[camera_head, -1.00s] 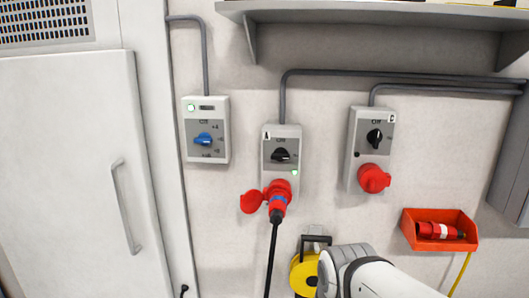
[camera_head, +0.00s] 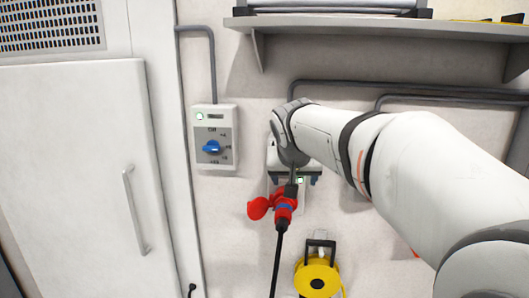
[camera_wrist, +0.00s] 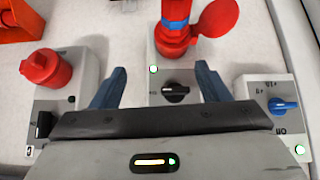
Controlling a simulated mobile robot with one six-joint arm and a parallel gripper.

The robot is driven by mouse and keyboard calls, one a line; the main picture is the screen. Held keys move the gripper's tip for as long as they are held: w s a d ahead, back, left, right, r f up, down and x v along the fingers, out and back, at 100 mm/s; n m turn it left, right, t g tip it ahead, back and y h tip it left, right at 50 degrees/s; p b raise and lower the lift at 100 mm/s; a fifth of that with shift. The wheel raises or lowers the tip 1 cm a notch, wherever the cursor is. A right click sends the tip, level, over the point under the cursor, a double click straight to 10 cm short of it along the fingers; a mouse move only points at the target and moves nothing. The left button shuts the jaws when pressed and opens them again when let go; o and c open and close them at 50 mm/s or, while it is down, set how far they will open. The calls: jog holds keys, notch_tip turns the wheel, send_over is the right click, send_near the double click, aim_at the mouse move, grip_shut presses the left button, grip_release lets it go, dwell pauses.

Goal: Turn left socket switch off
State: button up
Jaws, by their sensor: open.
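The left socket (camera_wrist: 158,50) is a grey wall box with a black rotary switch (camera_wrist: 176,92), a lit green lamp (camera_wrist: 153,69) and a red plug (camera_wrist: 176,12) inserted beside an open red cap. In the wrist view, the switch knob lies roughly crosswise between my gripper's fingers (camera_wrist: 161,68). The fingers are apart on either side of it, with visible gaps. In the head view, my gripper (camera_head: 294,178) is in front of the left socket and hides its switch. The red plug and its black cable (camera_head: 277,258) show below.
A box with a blue knob (camera_head: 211,147) is left of the left socket. Another socket with a red cap (camera_wrist: 46,68) is on its other side, hidden by my arm in the head view. A shelf (camera_head: 380,25) is above; a yellow reel (camera_head: 318,278) is below.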

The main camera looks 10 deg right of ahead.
jog(key=w+a+r+t, duration=0.1)
jog(key=w+r, duration=0.4)
jog(key=shift+m, duration=0.3)
jog(key=p+x, duration=0.1)
jog(key=x, duration=0.2)
jog(key=p+x, duration=0.1)
jog(key=x, duration=0.3)
jog(key=shift+w, duration=0.45)
jog(key=c, duration=1)
